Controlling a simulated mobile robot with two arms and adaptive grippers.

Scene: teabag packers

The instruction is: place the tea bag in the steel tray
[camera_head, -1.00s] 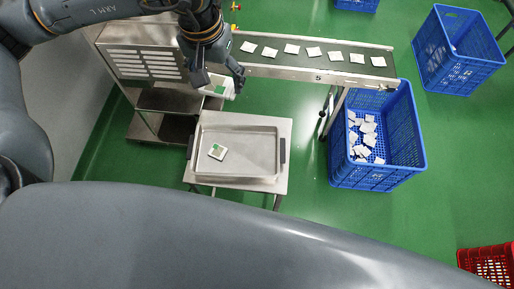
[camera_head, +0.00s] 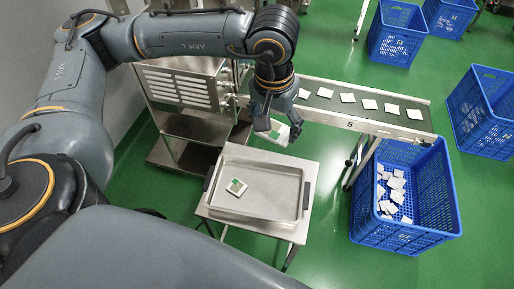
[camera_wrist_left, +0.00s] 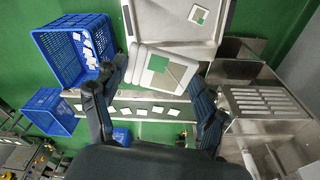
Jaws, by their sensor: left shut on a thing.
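My left gripper (camera_head: 279,128) is shut on a white tea bag (camera_wrist_left: 160,68) with a green and beige label. In the left wrist view the bag sits between the two fingers of the gripper (camera_wrist_left: 158,95). In the head view the gripper partly hides this bag, which is above the far edge of the steel tray (camera_head: 272,190). Another tea bag (camera_head: 237,187) lies flat in the left part of the tray. The tray also shows at the top of the left wrist view (camera_wrist_left: 160,22). My right gripper is not in view.
A conveyor (camera_head: 330,112) with several white tea bags runs right from a steel machine (camera_head: 180,85) behind the tray. A blue crate (camera_head: 440,215) with several bags stands right of the tray's table (camera_head: 215,212). More blue crates stand farther back. The tray's right half is clear.

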